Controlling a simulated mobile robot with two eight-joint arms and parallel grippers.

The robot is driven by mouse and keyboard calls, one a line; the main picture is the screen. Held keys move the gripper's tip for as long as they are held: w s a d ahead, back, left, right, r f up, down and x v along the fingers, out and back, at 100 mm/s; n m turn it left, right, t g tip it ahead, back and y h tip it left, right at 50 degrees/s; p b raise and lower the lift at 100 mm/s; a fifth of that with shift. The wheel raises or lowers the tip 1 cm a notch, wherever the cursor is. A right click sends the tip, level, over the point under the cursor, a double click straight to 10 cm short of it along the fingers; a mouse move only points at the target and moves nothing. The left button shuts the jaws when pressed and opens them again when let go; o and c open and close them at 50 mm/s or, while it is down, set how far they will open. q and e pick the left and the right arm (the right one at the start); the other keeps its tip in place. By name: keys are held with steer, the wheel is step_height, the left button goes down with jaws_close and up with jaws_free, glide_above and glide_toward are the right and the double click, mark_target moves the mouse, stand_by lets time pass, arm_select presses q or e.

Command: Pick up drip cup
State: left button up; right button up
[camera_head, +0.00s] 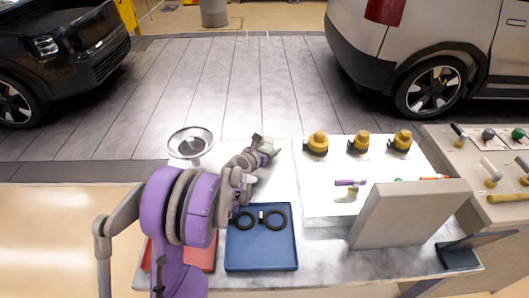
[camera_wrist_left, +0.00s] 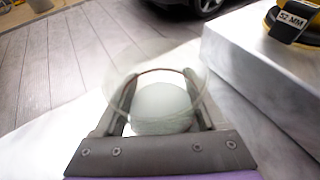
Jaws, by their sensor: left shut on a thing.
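My left gripper (camera_head: 261,150) reaches over the table from the left in the head view. In the left wrist view its two fingers (camera_wrist_left: 160,82) are shut on a pale, translucent round cup (camera_wrist_left: 161,108), the drip cup, with one finger on each side of it. The cup's rim stands above the fingertips. In the head view the cup is small and mostly hidden by the gripper. I cannot tell whether its base touches the white surface. My right gripper is not in view.
A blue tray (camera_head: 262,257) with two black rings and a red tray (camera_head: 208,258) lie nearer. A raised white block (camera_head: 325,195) with several yellow caps is at right, beside a grey upright panel (camera_head: 410,215).

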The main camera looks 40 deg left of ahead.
arm_select(q)
steer(key=c, duration=0.4)
steer(key=shift+r, duration=0.15)
